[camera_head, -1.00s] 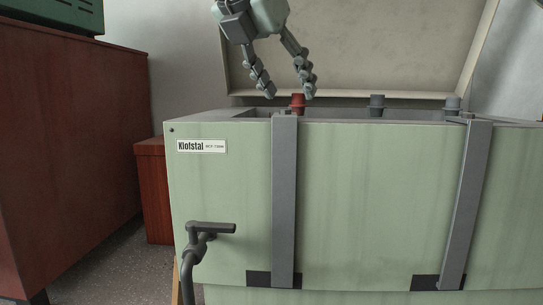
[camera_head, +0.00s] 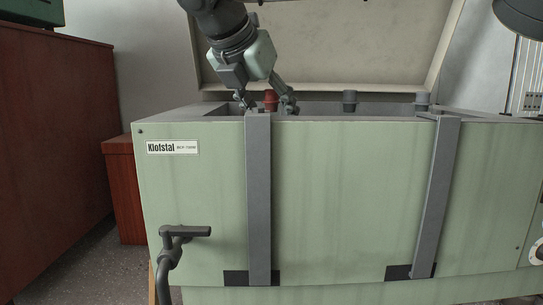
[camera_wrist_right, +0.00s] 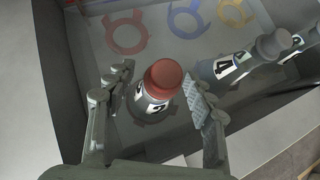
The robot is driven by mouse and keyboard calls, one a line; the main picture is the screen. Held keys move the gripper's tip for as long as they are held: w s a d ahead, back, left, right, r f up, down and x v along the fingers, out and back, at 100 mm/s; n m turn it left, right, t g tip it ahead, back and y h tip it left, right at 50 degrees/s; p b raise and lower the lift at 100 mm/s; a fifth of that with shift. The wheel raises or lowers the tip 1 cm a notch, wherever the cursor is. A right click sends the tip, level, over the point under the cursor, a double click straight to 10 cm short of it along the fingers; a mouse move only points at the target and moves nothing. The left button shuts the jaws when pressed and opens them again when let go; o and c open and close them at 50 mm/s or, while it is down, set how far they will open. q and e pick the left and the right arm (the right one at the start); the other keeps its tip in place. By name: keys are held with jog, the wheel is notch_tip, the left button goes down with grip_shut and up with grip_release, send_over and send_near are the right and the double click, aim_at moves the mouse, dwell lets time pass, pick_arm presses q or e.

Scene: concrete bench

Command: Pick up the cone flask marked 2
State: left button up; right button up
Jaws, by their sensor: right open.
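The flask with a red top (camera_wrist_right: 160,88) stands in the open chest. Its white label shows part of a dark figure that I cannot read for certain. My left gripper is not in view.
A further grey-topped flask (camera_wrist_right: 302,44) stands beyond the one marked 4. Coloured ring marks, such as a blue one (camera_wrist_right: 187,19), lie on the chest floor. The chest's front wall (camera_head: 350,200) and raised lid (camera_head: 340,45) bound the space.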

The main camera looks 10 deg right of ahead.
jog(key=shift+c, duration=0.2)
grip_shut()
jog(key=shift+r, duration=0.15)
